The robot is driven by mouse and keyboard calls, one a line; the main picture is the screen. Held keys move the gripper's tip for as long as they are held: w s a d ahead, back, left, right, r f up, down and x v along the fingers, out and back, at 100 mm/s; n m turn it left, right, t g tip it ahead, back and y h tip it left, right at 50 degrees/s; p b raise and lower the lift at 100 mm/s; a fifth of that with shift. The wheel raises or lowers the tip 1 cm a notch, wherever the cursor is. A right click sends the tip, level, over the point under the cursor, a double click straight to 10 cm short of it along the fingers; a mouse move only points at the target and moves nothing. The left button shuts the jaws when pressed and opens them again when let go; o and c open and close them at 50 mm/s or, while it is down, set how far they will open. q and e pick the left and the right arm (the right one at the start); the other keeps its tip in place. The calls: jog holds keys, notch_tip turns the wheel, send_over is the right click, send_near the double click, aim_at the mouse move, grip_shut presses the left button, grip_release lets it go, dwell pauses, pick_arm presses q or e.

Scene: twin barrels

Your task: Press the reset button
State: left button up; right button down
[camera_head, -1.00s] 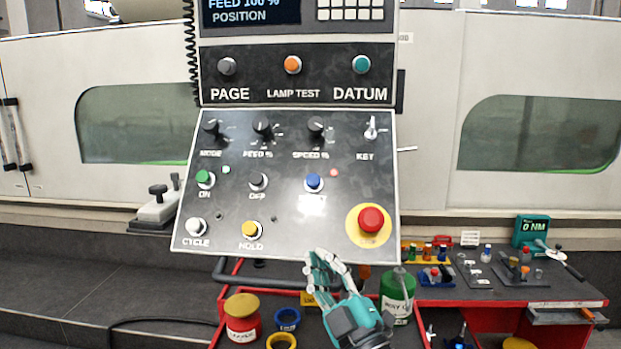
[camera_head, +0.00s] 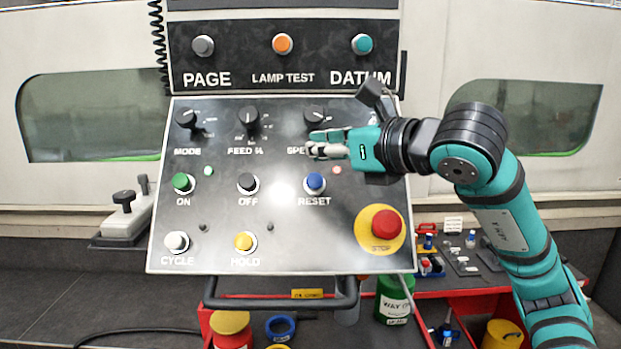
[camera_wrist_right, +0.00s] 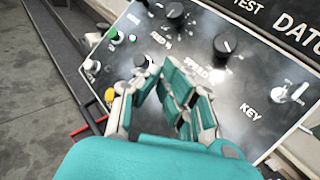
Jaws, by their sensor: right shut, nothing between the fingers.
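The blue reset button (camera_head: 315,183) sits on the lower control panel (camera_head: 215,220), above its RESET label. My right gripper (camera_head: 318,145) is in front of the panel, just above the reset button in the head view, over the SPEED label. It is shut and empty, with its fingers pointing left. Whether it touches the panel I cannot tell. In the right wrist view the closed fingers (camera_wrist_right: 165,95) hide the reset button. My left gripper is not in view.
The red STOP button (camera_head: 386,224) is below and right of reset. The black OFF button (camera_head: 247,183) is to its left and the SPEED knob (camera_head: 315,115) above. The yellow HOLD button (camera_head: 245,242) is lower left. A red cart (camera_head: 470,300) stands below the panel.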

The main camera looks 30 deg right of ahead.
aim_at(315, 182)
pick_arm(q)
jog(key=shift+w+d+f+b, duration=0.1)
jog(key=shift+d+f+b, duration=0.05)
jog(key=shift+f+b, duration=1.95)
pick_arm(e)
jog(key=w+d+f, duration=0.3)
jog(key=w+f, duration=0.2)
jog(key=w, duration=0.1)
jog(key=shift+w+d+f, duration=0.2)
jog(key=shift+d+f, duration=0.05)
jog(key=shift+f, duration=0.1)
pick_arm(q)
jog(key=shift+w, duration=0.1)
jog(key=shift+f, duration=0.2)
pick_arm(e)
jog(key=shift+w+d+f, duration=0.15)
jog(key=shift+w+f, duration=0.1)
